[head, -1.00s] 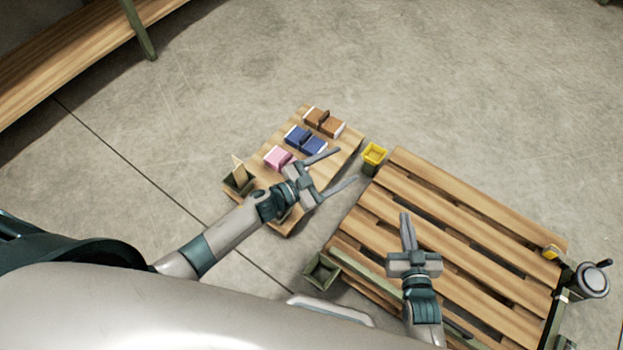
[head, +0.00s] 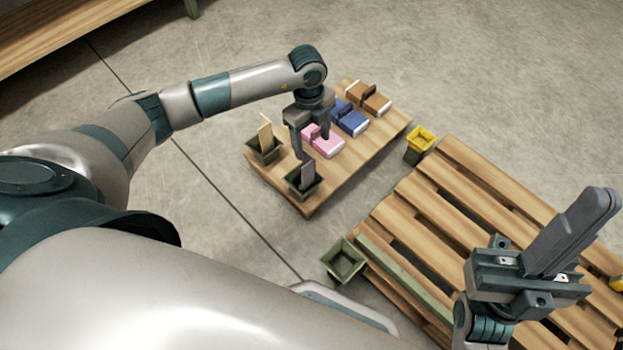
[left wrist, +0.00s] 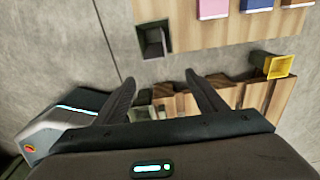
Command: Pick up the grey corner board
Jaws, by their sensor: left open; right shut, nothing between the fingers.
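The grey corner board (head: 307,174) stands upright in a small dark green bin (head: 303,191) at the near corner of the low wooden table (head: 320,193). My left gripper (head: 313,148) is open and points down, just behind the board and in front of the pink book in the head view. Its open fingers (left wrist: 160,80) are empty in the wrist view. My right gripper (head: 598,205) is shut and empty over the slatted pallet.
Another bin (head: 264,151) holds a light wooden board. A yellow bin (head: 417,148) and an empty green bin (head: 343,262) stand beside the slatted pallet (head: 425,218).

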